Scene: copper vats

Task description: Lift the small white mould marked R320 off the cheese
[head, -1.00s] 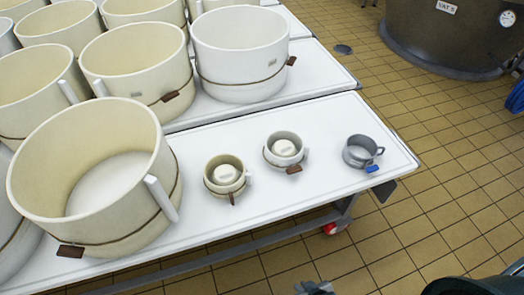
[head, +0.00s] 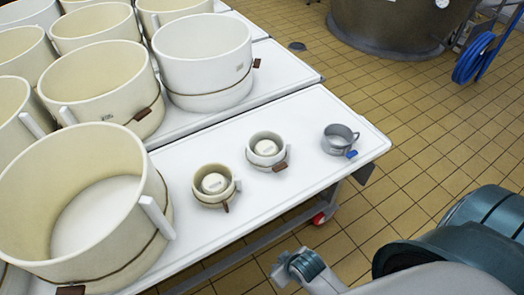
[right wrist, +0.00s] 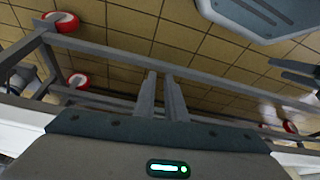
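Two small moulds stand upright on the white table (head: 300,125). The whiter small mould (head: 253,159) has a pale round piece (head: 267,147) inside and a brown tag on its side. The creamier small mould (head: 205,198) to its left also holds a pale round piece (head: 214,182). The R320 marking is too small to read on either. My right gripper (head: 283,268) is beyond the table's front edge, lower than and apart from both moulds. In the right wrist view its two fingers (right wrist: 160,76) are close together with nothing visible between them. My left gripper is not recognisable in view.
A grey metal cup (head: 338,141) with a blue tag stands right of the moulds. Several large cream moulds (head: 95,175) crowd the left and back. A dark vat (head: 395,35) and blue hose (head: 472,60) stand beyond.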

